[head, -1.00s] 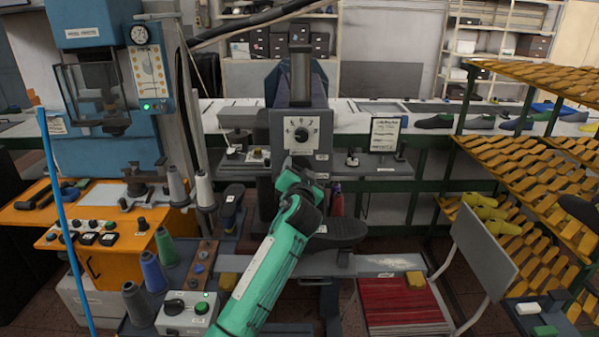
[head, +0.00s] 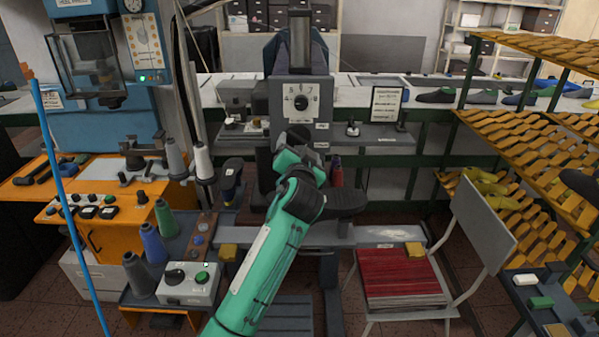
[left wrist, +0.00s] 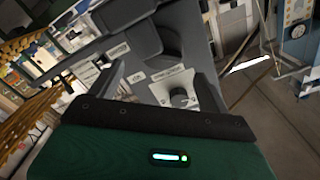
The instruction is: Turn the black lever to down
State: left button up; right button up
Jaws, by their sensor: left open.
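A grey machine (head: 335,97) stands in the middle of the head view. Its pale dial plate carries a black knob or short lever (head: 301,102) in front of printed marks; its exact direction is hard to read. My left gripper (head: 295,138) is just below that plate, in front of the machine; its fingers are mostly hidden by my wrist. In the left wrist view my left gripper (left wrist: 160,82) is open, with dark fingers apart and nothing held. A small knob (left wrist: 180,97) on a pale panel shows between them; I cannot tell whether it is the same one.
A chair with a red seat (head: 400,278) stands right of my arm. A slanted shoe-last rack (head: 535,130) is at the right. At the left are a control box (head: 188,284), thread spools (head: 152,243) and an orange bench (head: 95,215).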

pick_arm(q)
jog(key=s+b, duration=0.2)
jog(key=s, duration=0.6)
jog(key=shift+s, duration=0.2)
jog(key=shift+f, duration=0.1)
